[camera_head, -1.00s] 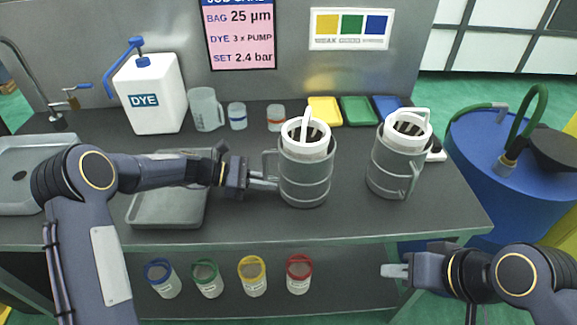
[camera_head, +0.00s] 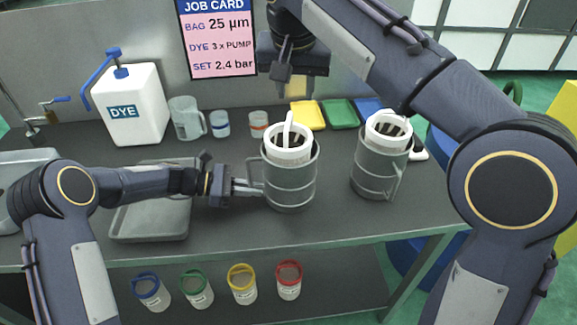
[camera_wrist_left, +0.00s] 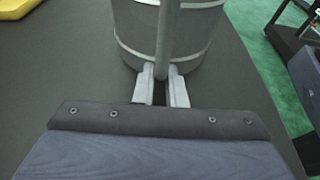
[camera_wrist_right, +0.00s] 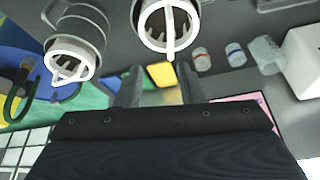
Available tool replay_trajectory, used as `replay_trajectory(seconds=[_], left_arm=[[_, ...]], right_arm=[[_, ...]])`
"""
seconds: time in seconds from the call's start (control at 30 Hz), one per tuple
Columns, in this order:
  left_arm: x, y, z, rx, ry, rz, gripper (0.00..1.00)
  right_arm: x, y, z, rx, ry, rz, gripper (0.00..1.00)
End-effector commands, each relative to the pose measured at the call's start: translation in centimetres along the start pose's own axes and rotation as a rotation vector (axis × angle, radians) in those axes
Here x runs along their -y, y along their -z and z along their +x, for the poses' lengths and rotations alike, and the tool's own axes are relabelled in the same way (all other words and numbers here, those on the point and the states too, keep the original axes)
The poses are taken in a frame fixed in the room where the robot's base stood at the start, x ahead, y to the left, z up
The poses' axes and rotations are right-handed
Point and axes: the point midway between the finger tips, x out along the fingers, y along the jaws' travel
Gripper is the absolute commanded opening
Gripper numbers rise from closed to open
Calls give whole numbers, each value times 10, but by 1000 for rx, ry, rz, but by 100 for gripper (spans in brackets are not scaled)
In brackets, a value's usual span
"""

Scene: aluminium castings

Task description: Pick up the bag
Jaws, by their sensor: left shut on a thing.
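Several small white bag-like cylinders stand on the lower shelf, with blue (camera_head: 151,291), green (camera_head: 197,289), yellow (camera_head: 243,284) and red (camera_head: 289,280) rims. Which one is the task's bag, I cannot tell. A grey metal canister (camera_head: 290,187) on the bench holds a white slotted basket (camera_head: 288,154) with an upright handle. My left gripper (camera_head: 258,188) is shut on that canister's side handle, also seen in the left wrist view (camera_wrist_left: 161,50). My right gripper (camera_head: 290,80) is raised behind and above the canister; its fingers are apart and empty in the right wrist view (camera_wrist_right: 158,85).
A second canister (camera_head: 378,178) with a white basket (camera_head: 388,132) stands to the right. Yellow (camera_head: 308,115), green (camera_head: 340,114) and blue trays, jars, a jug (camera_head: 187,118) and the dye container (camera_head: 130,105) line the back. A grey tray (camera_head: 150,220) lies left. A job card reads bag 25 µm.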

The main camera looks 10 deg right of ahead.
Motion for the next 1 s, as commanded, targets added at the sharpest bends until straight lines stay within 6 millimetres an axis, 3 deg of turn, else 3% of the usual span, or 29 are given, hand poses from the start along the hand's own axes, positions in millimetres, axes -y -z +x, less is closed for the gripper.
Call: replay_trajectory(seconds=[0.17,0.4,0.67,1.0], left_arm=[[0,1,0,-1,-1,-1,0],[0,0,0,-1,-1,-1,0],[0,0,0,-1,-1,-1,0],[0,0,0,-1,-1,-1,0]], right_arm=[[14,3,5,-12,-19,14,35],[12,3,47,-10,-20,16,35],[13,3,69,-11,-18,15,35],[17,3,114,-11,-17,14,35]])
